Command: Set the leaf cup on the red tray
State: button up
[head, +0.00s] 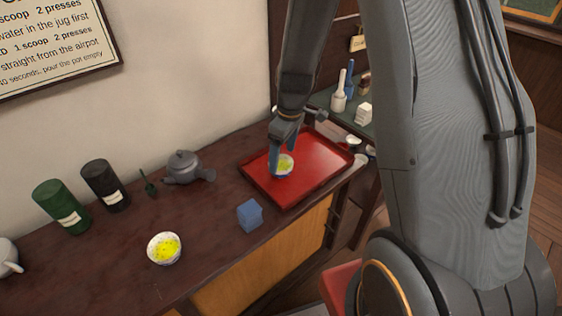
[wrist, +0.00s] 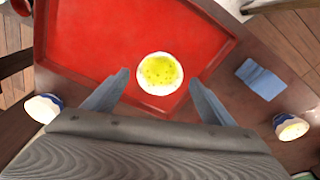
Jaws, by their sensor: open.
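A small white cup with yellow contents and dark specks (wrist: 160,72) sits upright on the red tray (wrist: 85,50) in the wrist view. In the head view this cup (head: 285,165) is on the left part of the tray (head: 318,160), with blue on its lower side. My gripper (wrist: 159,78) is open, its two fingers apart on either side of the cup with gaps showing. In the head view my gripper (head: 275,152) is just above and beside the cup, hiding part of it. I cannot make out a leaf mark on the cup.
A grey teapot (head: 187,167), a black canister (head: 105,185) and a green canister (head: 62,206) stand left of the tray. The tray's right part is bare.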

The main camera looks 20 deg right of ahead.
notch_tip(320, 180, up, 7)
jog(key=s+r+m, duration=0.1)
jog(key=s+m, duration=0.3)
jog(key=s, duration=0.5)
jog(key=s+r+m+h, duration=0.1)
jog(key=s+m, duration=0.3)
jog(key=s, duration=0.5)
jog(key=shift+s+a+r+m+b, duration=0.3)
jog(key=shift+s+r+m+b, duration=0.1)
jog(key=shift+r, duration=0.4)
jog(key=shift+a, duration=0.15)
